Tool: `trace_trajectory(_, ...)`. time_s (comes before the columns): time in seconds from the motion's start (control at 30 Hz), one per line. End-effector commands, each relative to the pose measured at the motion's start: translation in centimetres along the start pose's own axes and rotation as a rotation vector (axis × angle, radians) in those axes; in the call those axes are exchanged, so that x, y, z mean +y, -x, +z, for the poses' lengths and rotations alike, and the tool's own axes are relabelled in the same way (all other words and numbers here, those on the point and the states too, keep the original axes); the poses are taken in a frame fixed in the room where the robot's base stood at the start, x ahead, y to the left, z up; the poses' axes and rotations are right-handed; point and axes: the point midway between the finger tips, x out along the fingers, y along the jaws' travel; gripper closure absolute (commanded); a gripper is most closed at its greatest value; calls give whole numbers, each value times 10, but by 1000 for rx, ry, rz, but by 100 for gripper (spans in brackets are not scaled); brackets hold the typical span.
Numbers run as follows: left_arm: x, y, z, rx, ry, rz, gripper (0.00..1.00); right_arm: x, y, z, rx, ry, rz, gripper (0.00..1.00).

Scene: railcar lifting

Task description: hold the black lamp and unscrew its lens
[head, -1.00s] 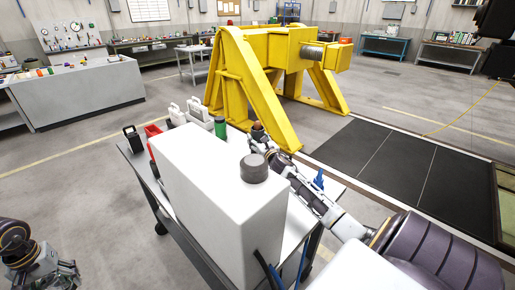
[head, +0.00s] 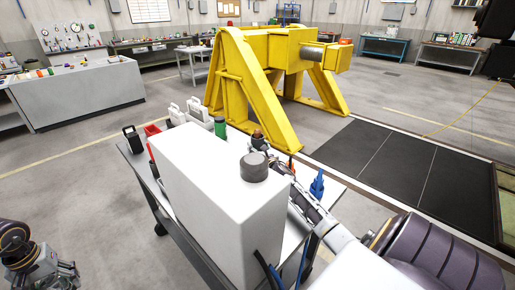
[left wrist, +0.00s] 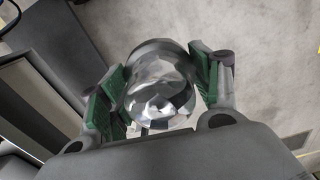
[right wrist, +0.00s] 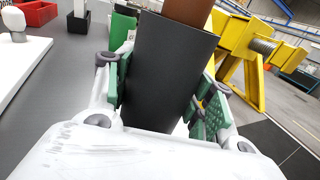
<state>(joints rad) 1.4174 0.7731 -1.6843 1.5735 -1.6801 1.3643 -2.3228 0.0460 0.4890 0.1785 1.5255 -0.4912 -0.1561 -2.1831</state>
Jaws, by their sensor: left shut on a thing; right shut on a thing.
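The lens (left wrist: 160,85) is a clear, faceted glass piece with a grey rim, in the left wrist view. My left gripper (left wrist: 160,95) is shut on it, with a green pad at each side and floor behind. In the head view this gripper (head: 62,272) is at the bottom left, away from the cart. The black lamp (right wrist: 165,70) fills the middle of the right wrist view. My right gripper (right wrist: 162,95) is shut on it, green pads at both sides.
A tall white box with a black cap (head: 254,167) stands on the cart (head: 140,165). A green can (head: 220,127), red bin (head: 152,130), blue tool (head: 317,185) and brown object (head: 257,135) are around it. A yellow stand (head: 235,80) is behind.

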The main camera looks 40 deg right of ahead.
Motion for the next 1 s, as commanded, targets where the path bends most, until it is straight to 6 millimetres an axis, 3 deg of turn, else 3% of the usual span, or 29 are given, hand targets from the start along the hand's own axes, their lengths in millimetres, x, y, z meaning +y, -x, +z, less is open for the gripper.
trace_trajectory(0.3, 0, -3, 0, 0, 0, 0, 65, 0, 0, -1, -3, 1, 1, 88)
trace_trajectory(0.33, 0, -2, 0, 0, 0, 0, 65, 0, 0, -2, 0, 1, 0, 43)
trace_trajectory(0.47, 0, -2, 0, 0, 0, 0, 65, 0, 0, -2, 0, 1, 0, 26)
trace_trajectory(1.0, 0, 1, 0, 0, 0, 0, 65, 0, 0, 2, 0, -1, 0, 25)
